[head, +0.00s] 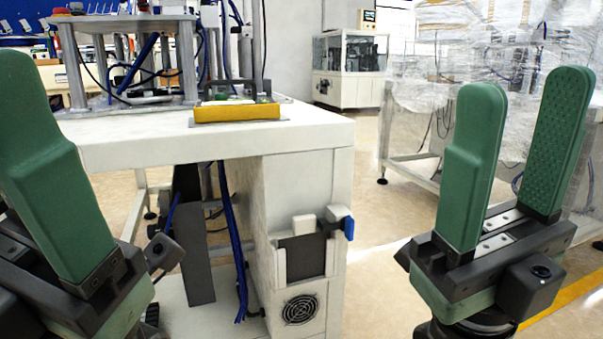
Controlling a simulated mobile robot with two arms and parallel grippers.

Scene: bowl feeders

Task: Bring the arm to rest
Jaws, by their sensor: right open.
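My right gripper (524,88) stands at the right of the head view with its two green fingers pointing up and spread apart. Nothing is between them. My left gripper (40,150) is at the left edge. One green finger shows large there; the other finger is not clearly seen, so its opening cannot be judged.
A white machine table (320,125) stands ahead, with a yellow block (237,112) and a metal frame on top. A plastic-wrapped machine (480,50) stands behind my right gripper. A glass-sided cabinet (348,85) is farther back. Open floor lies between them.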

